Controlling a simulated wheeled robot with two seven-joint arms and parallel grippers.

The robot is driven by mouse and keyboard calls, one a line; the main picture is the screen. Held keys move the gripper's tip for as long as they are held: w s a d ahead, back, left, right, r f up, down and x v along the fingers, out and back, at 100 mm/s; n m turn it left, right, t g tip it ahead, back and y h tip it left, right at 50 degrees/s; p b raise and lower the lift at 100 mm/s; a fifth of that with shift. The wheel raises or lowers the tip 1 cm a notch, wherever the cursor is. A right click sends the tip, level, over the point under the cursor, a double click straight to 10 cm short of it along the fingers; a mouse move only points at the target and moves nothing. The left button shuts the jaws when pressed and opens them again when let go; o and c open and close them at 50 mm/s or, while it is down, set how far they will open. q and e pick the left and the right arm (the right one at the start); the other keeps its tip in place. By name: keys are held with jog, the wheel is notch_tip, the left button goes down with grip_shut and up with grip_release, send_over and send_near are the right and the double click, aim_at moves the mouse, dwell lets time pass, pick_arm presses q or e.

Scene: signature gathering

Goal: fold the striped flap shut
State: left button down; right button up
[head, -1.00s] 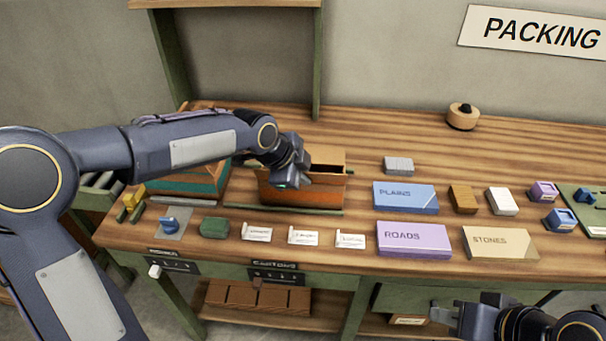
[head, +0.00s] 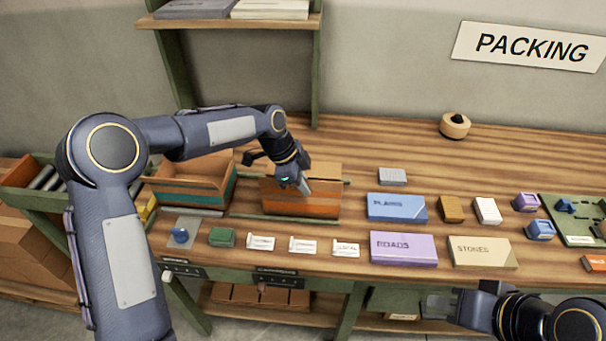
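A brown cardboard box with an orange-red band (head: 300,205) stands near the back middle of the bench. Its top (head: 318,169) looks mostly covered by a plain brown flap. I cannot make out stripes on a flap; my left arm and gripper hide part of the top. My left gripper (head: 301,184) points down at the box's front top edge, touching or just above it. Its fingers look close together, but their gap is unclear. My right gripper (head: 436,309) is at the lower right, in front of the bench, away from the box.
An open box with a teal band (head: 190,196) stands left of the box, partly behind my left arm. White slips (head: 303,246), a purple ROADS box (head: 403,248) and a blue PLAINS box (head: 397,207) lie in front and right.

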pick_arm(q)
jog(key=shift+w+g+p, duration=0.5)
jog(key=shift+g+p, duration=0.7)
jog(key=shift+p, duration=0.15)
pick_arm(e)
jog(key=shift+r, duration=1.85)
